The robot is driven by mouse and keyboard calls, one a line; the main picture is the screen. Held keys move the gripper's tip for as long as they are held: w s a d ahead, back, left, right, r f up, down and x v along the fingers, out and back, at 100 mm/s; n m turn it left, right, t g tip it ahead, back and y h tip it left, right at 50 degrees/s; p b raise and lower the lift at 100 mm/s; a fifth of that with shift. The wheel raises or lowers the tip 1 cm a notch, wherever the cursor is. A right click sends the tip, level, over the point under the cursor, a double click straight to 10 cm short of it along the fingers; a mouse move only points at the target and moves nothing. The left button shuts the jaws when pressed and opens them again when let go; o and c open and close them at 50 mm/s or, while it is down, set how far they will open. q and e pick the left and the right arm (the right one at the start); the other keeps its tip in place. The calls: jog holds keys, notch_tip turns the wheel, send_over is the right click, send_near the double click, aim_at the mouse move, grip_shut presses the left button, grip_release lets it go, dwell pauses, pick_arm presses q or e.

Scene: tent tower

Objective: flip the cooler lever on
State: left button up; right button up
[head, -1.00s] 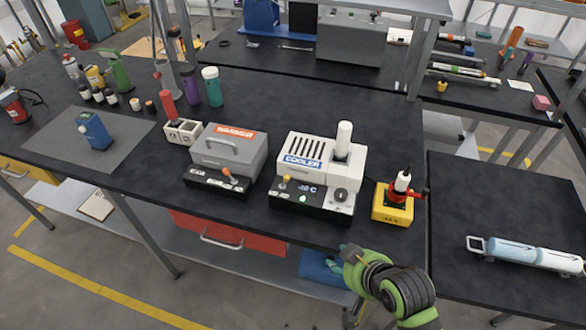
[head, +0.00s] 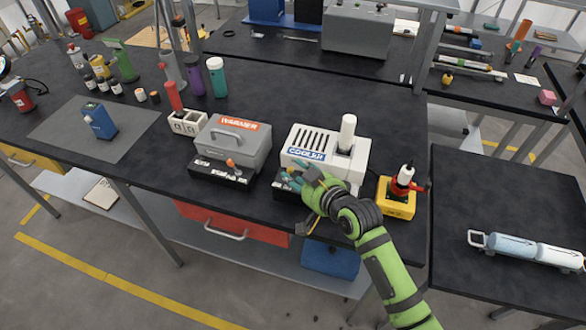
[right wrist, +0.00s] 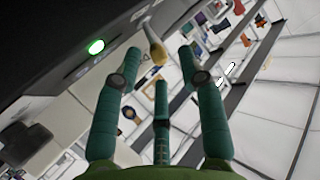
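The cooler (head: 328,160) is a white box with a slotted top, a blue COOLER label and a dark front panel (head: 283,192). My right gripper (head: 297,178) is at the left part of that panel and hides much of it. In the right wrist view, the cooler lever (right wrist: 157,50) has a pale stalk and a yellowish knob. The knob lies between the spread teal fingertips of my right gripper (right wrist: 160,60), with gaps visible at both sides. A green light (right wrist: 95,47) glows on the dark panel. My left gripper is not in view.
The grey warmer (head: 233,145) stands left of the cooler, its own lever in front. A yellow block with a red-and-white device (head: 397,197) stands close on the right. A white cylinder (head: 347,133) rises from the cooler. Open bench lies behind it.

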jog(key=shift+x, duration=1.25)
jog(key=shift+d, duration=0.1)
grip_shut()
jog(key=shift+d+f+m+t+y+b, duration=0.25)
jog(key=shift+f+b, duration=0.25)
jog(key=shift+b, duration=0.55)
jog(key=shift+r+m+t+y+b, duration=0.1)
jog(key=shift+m+t+y+b, duration=0.15)
jog(key=shift+y+b, duration=0.3)
jog(key=shift+r, duration=0.2)
grip_release()
